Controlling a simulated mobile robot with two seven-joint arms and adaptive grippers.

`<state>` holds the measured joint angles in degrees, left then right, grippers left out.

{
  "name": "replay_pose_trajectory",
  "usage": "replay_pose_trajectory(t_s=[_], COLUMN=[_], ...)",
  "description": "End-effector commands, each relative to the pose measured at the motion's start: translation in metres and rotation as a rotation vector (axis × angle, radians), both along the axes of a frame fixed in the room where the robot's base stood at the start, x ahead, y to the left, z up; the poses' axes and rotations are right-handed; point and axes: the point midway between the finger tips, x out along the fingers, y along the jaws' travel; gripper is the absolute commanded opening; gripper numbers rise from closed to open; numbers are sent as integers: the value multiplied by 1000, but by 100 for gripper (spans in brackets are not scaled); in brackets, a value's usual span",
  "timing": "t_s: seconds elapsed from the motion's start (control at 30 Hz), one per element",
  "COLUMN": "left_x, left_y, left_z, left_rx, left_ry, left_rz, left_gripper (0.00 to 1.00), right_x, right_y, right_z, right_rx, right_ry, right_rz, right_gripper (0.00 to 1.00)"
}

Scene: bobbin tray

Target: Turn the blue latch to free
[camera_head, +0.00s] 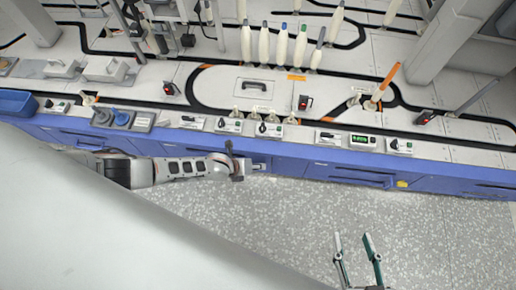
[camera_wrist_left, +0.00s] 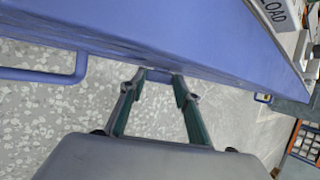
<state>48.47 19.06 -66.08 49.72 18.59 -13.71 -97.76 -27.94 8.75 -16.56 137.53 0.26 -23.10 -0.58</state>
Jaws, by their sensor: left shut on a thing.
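My left arm reaches along the front of the blue cabinet in the head view, and its gripper (camera_head: 240,166) is at the cabinet face. In the left wrist view, its fingertips (camera_wrist_left: 160,75) are closed on a small blue piece (camera_wrist_left: 159,76) just at the edge of the blue panel. This piece looks like the blue latch; the fingers partly hide it, and its angle cannot be told. My right gripper (camera_head: 353,238) is open and empty over the speckled floor, well apart from the cabinet.
The blue cabinet front has drawer handles (camera_head: 362,180); one handle (camera_wrist_left: 45,75) also shows in the left wrist view. The floor (camera_head: 290,220) before the cabinet is clear.

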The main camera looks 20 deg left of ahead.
Motion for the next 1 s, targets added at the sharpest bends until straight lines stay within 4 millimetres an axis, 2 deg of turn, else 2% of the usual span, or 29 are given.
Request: replay_pose_trajectory(t_s=[0.03, 0.2, 0.47, 0.8, 0.83, 0.9, 1.0], left_x=[-9, -8, -5, -4, -4, -3, -3], left_y=[2, 2, 2, 1, 1, 2, 2], left_z=[-10, -9, -6, -4, -4, -4, -4], left_rx=[-23, -95, -140, -142, -142, -142, -141], left_ry=[5, -15, -35, -37, -37, -37, -38], left_rz=[-2, -2, 0, -1, -1, -1, -1], left_gripper=[10, 10, 10, 10, 34, 49, 49], right_x=[1, 10, 14, 14, 14, 13, 13], right_y=[3, 11, 14, 15, 15, 15, 15], right_z=[-1, 11, 21, 21, 21, 21, 20], right_rx=[19, 64, 86, 87, 86, 85, 83], right_ry=[0, -25, -45, -45, -44, -44, -42], right_rz=[-7, -20, -26, -22, -21, -21, -20], right_gripper=[40, 40, 40, 40, 40, 40, 40])
